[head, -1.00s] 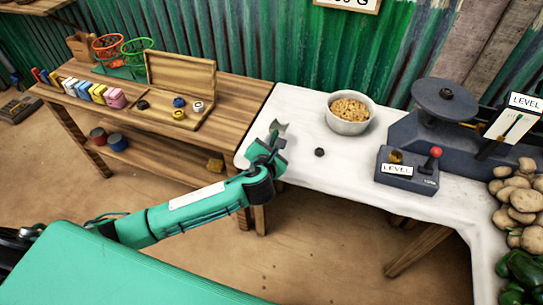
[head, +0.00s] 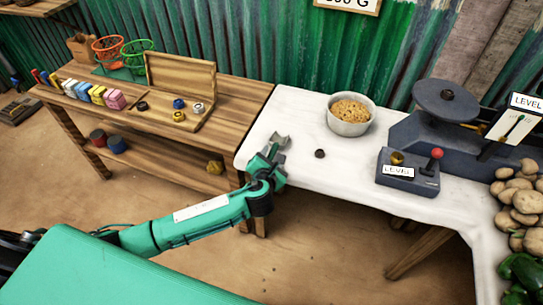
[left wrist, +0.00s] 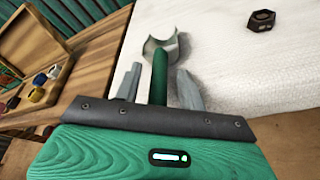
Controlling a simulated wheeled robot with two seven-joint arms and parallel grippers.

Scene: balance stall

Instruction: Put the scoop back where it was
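The scoop (left wrist: 159,76) has a green handle and a curved grey metal head. In the left wrist view it points away from my left gripper (left wrist: 157,88). Its handle lies between the two grey fingers, with a gap showing on each side. The fingers look open around it. In the head view my left gripper (head: 273,150) is over the left front edge of the white-topped table (head: 290,112). The scoop is hard to separate from the fingers there. I cannot tell whether it touches the table. My right gripper is not in view.
A small dark weight (head: 320,153) lies right of my left gripper. Behind it stands a bowl of grain (head: 349,128). A lever box (head: 408,176), a balance (head: 440,105) and potatoes (head: 522,205) fill the right. A wooden bench (head: 232,95) adjoins the left side.

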